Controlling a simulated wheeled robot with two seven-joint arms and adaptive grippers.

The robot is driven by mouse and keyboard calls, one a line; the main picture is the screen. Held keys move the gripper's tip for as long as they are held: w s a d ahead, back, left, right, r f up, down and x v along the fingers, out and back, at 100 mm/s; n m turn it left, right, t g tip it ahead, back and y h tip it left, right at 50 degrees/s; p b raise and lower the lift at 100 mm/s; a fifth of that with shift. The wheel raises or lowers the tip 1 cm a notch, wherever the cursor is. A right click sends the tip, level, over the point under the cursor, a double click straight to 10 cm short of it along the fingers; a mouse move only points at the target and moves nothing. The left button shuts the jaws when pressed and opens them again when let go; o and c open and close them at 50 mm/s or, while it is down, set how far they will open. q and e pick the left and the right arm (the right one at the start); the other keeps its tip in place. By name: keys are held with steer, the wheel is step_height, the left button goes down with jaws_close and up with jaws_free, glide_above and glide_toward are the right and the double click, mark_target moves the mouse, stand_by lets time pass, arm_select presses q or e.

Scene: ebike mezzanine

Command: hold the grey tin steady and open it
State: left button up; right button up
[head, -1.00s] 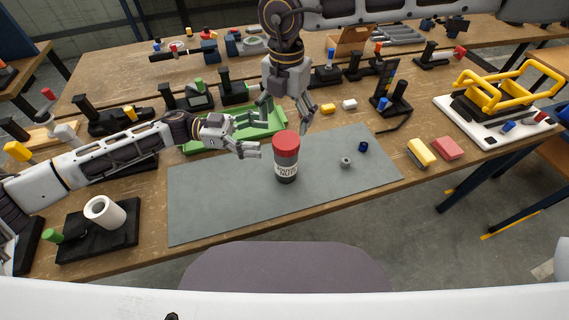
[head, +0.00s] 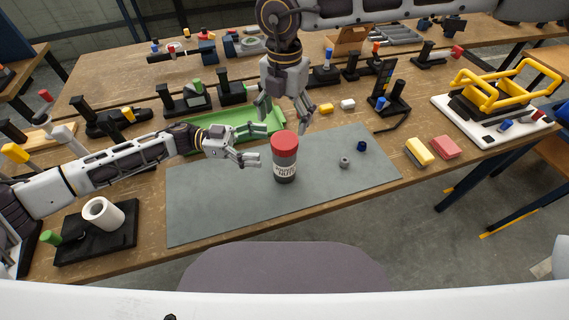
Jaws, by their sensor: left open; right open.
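The grey tin (head: 285,172) stands upright on the grey mat (head: 225,205), with a pale printed label and a red lid (head: 284,143) on top. My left gripper (head: 262,143) is open to the left of the tin, its fingers pointing right toward the tin, with a small gap. My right gripper (head: 286,119) is open, pointing down from above and behind the tin, with its fingertips near the lid's height in the picture. Whether the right fingers touch the lid cannot be told. Neither gripper holds anything.
A green tray (head: 215,138) lies behind my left gripper. A small grey nut (head: 345,162) and a blue one (head: 362,146) lie right of the tin. A yellow sponge (head: 419,151) and a red block (head: 446,147) sit farther right. The mat's front is clear.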

mark_target(285, 157)
arm_select(q)
step_height(285, 157, down, 4)
steer(key=shift+f, duration=0.15)
steer(key=shift+s+d, duration=0.25)
steer(key=shift+d, duration=1.6)
steer(key=shift+s+d, duration=0.2)
steer(key=shift+d, duration=1.65)
jaws_close()
arm_select(e)
steer(key=shift+a, duration=0.1)
steer(key=shift+s+f, duration=0.1)
steer(key=shift+s, duration=0.05)
steer(key=shift+s+a+f+m, duration=0.1)
steer(key=shift+s+a+m, duration=0.15)
steer(key=shift+a+m, duration=0.15)
steer(key=shift+s, duration=0.1)
steer(key=shift+a+m, duration=0.1)
steer(key=shift+m, duration=0.3)
